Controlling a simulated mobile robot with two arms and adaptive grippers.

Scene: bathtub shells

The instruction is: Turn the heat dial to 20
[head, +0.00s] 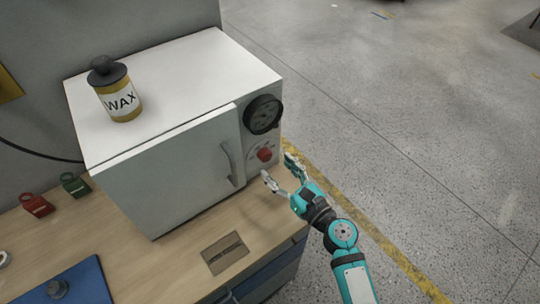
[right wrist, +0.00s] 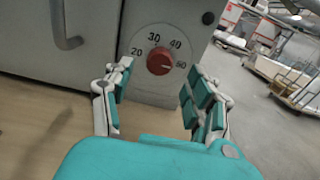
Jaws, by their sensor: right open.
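The heat dial is a red round knob (right wrist: 160,62) on the front panel of a white oven-like box (head: 175,150). In the right wrist view, 20, 30 and 40 can be read around it from left to right, with a partly blurred number at the far right. A light mark on the knob seems to face that right-hand number. The knob also shows in the head view (head: 264,154). My right gripper (head: 279,167) is open and empty, its fingers pointing at the panel on either side of the knob, apparently short of touching it. My left gripper is not in view.
A wax bottle (head: 117,92) stands on top of the box.

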